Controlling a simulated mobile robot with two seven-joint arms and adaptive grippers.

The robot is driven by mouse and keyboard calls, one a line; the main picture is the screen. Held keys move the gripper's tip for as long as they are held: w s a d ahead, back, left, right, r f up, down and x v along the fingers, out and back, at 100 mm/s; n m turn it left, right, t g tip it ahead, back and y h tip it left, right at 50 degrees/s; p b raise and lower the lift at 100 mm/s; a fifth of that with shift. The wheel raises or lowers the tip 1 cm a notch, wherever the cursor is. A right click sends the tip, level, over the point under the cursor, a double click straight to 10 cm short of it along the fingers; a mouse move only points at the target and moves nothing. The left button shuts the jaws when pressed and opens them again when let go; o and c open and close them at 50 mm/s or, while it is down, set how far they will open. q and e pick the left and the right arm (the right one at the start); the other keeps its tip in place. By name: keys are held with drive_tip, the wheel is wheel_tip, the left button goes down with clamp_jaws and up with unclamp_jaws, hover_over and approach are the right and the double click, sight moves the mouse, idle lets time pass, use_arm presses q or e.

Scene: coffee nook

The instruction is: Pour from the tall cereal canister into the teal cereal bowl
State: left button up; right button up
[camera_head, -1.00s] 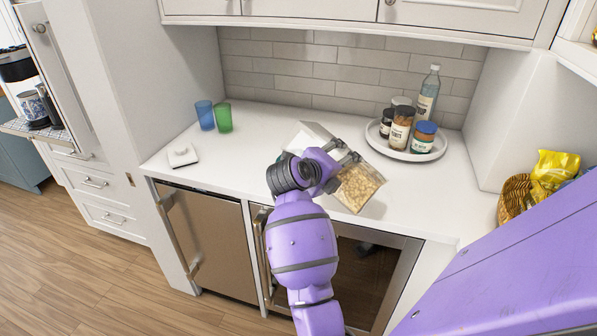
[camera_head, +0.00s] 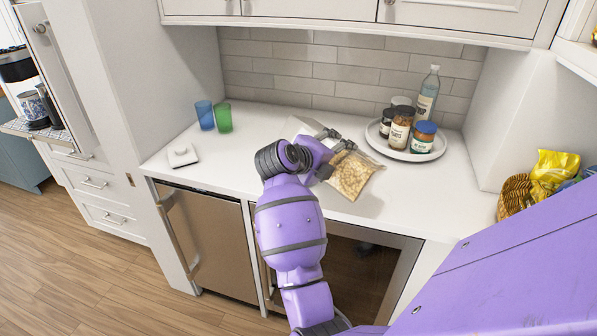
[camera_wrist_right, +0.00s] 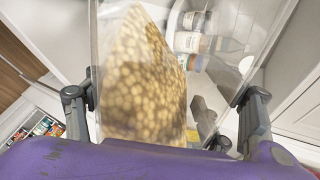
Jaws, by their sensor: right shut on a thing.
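The tall cereal canister (camera_head: 352,178) is clear and partly filled with tan cereal pieces. It is tilted well over above the counter, with the cereal toward its right end and a pale, empty-looking part to the upper left. My right gripper (camera_head: 334,143) is shut on the canister's sides. In the right wrist view the canister (camera_wrist_right: 140,75) fills the middle, between the two fingers of my right gripper (camera_wrist_right: 165,103). The teal cereal bowl cannot be made out; my arm and the canister cover part of the counter. My left gripper is out of view.
A round white tray (camera_head: 379,149) with jars and a clear bottle (camera_head: 428,93) stands close behind the canister. Blue (camera_head: 204,115) and green (camera_head: 223,118) cups stand at the back left. A wicker basket (camera_head: 514,197) is at the right. The counter's left part is mostly clear.

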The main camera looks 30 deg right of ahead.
drive_tip(key=shift+s+r, duration=0.1)
drive_tip(key=shift+s, duration=1)
